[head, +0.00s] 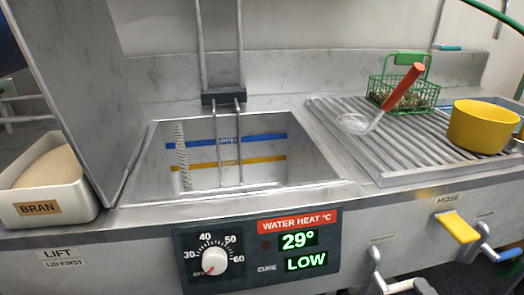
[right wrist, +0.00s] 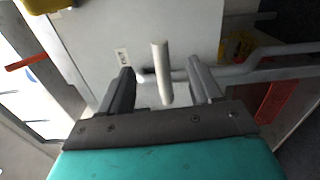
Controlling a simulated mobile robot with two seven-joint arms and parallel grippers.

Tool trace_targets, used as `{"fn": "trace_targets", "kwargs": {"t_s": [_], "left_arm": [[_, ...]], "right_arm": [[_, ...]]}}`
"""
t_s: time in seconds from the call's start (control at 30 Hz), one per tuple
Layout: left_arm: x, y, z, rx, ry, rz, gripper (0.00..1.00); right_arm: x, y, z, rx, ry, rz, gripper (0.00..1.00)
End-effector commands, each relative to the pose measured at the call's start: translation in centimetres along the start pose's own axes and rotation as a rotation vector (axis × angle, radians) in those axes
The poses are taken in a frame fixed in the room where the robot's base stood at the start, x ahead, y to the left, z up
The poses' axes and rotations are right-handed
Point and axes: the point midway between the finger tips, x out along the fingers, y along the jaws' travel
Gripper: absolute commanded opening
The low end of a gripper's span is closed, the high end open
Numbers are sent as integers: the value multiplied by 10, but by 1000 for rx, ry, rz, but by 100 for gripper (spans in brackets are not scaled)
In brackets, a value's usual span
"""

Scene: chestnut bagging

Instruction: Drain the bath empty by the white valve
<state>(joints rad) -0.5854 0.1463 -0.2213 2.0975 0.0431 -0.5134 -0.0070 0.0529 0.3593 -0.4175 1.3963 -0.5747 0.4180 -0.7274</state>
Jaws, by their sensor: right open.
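The bath (head: 225,165) is a steel basin with a blue and a yellow line on its inner wall. I cannot clearly make out a water surface in it. The white valve (head: 400,286) shows at the bottom edge of the head view, low on the front of the counter. In the right wrist view, its white handle (right wrist: 161,72) stands between the two fingers of my right gripper (right wrist: 162,88). The fingers are apart, with a gap on each side of the handle. My left gripper is not in view.
A yellow hose lever (head: 457,228) and a blue lever (head: 498,253) are right of the white valve. The heat panel (head: 340,230) reads 29° and LOW. A drain rack holds a green basket (head: 404,92), a skimmer (head: 400,92) and a yellow bowl (head: 482,127). A bran box (head: 45,208) stands left.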

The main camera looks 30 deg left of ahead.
Motion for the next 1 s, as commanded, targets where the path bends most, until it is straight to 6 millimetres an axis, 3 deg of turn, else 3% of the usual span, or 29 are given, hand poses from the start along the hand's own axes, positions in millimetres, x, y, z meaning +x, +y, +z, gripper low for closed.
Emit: {"fn": "trace_targets", "kwargs": {"t_s": [0.5, 1.0], "left_arm": [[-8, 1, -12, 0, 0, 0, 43], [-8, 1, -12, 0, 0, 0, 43]], "right_arm": [[-59, 1, 0, 0, 0, -1, 64], [-63, 0, 0, 0, 0, 1, 64]]}}
